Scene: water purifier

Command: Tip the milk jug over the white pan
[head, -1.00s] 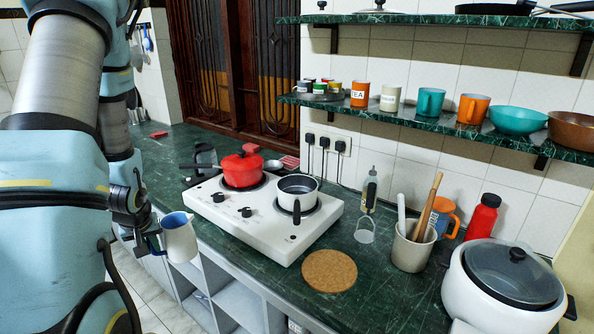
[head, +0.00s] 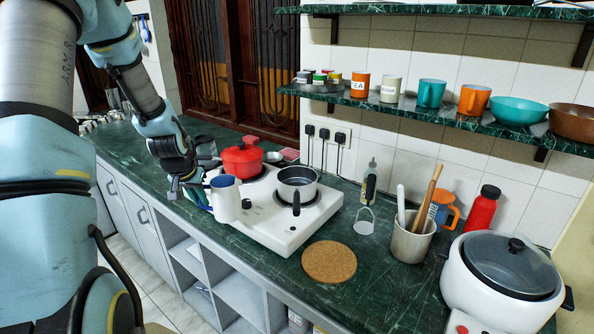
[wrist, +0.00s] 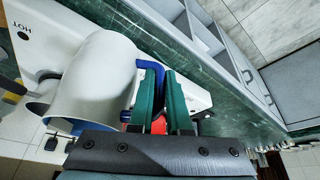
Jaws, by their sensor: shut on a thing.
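The milk jug (head: 226,203) is white with a blue rim and a blue handle. It is roughly upright at the hob's front left edge in the head view. My gripper (head: 203,195) is to its left. In the wrist view my gripper (wrist: 160,88) has its green fingers shut on the handle, with the jug's white body (wrist: 95,80) beside them. The white pan (head: 297,187), with a dark handle facing front, stands on the hob to the right of the jug, apart from it. The jug's contents cannot be seen.
A red pot (head: 242,161) stands on the white hob (head: 275,235) behind the jug. A cork mat (head: 329,262), a utensil pot (head: 411,240) and a white cooker (head: 495,290) are to the right. A shelf (head: 420,112) with mugs hangs above the counter.

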